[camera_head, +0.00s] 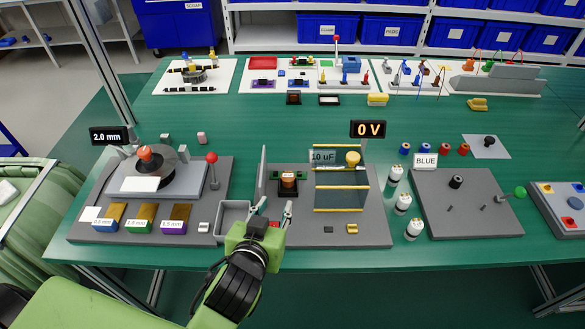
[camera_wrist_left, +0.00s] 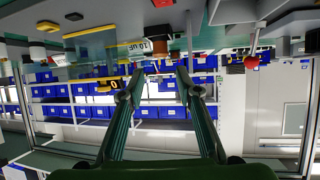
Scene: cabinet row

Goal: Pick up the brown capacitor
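A small brown-orange part with a white tag (camera_head: 288,174) sits in a dark holder on the grey tester board (camera_head: 388,234), left of the yellow-framed clear panel (camera_head: 340,185) labelled "10 uF". I cannot tell for sure whether this part is the brown capacitor. My left gripper (camera_head: 275,204) is in front of that holder, fingers pointing away, spread apart and empty. The left wrist view shows its two fingers (camera_wrist_left: 152,85) apart with nothing between them, and the "10 uF" label (camera_wrist_left: 133,47) beyond. My right gripper is not in view.
A grey open bin (camera_head: 233,218) and an upright grey plate (camera_head: 262,172) stand left of the holder. A red-knobbed lever (camera_head: 211,158) rises further left. White cylinders (camera_head: 403,203) stand to the right. Open green table (camera_head: 250,120) lies behind.

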